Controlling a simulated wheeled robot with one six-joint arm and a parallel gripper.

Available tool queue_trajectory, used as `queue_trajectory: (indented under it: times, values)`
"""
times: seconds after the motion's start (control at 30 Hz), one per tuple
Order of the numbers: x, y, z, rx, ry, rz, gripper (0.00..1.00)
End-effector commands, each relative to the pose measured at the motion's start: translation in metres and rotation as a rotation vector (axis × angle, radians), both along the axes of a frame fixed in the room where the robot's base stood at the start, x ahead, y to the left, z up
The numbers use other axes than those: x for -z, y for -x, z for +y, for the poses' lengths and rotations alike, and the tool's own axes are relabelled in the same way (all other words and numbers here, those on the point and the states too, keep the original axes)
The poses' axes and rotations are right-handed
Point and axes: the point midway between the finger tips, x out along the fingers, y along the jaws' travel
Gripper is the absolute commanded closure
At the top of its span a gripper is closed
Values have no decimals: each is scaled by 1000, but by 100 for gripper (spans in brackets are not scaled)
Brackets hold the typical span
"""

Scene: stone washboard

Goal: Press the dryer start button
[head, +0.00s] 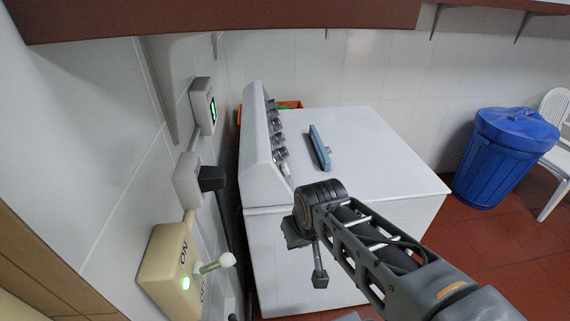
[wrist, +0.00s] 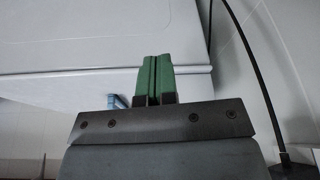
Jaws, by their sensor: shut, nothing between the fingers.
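The white dryer (head: 365,150) stands against the tiled wall in the head view. Its raised control panel (head: 262,150) runs along the left side, with a row of dark and silver knobs (head: 279,138) on its face. I cannot make out which part is the start button; a small pale part shows at the near end of the row, close to my arm. My gripper (wrist: 155,62) shows in the wrist view with its green fingers shut together and empty, in front of a white surface with a ridge. Its fingertips are not clear in the head view.
A blue bar-like object (head: 319,146) lies on the dryer top. A blue bin (head: 500,155) and white chair stand right.

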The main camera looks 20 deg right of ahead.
Motion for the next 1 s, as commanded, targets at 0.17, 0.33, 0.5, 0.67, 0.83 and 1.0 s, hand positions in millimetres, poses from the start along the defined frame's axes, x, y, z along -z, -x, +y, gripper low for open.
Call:
queue_trajectory:
  times: [0.17,0.33,0.5,0.67,0.83,1.0]
  values:
    - [0,-1,0,5,-10,9,100]
    - [1,-12,6,70,-163,122,100]
    - [-8,-53,13,185,-567,259,100]
    - [-30,-120,-12,276,-1027,195,100]
    - [-49,-177,-74,342,-1383,-39,100]
    - [-56,-201,-128,380,-1551,-251,100]
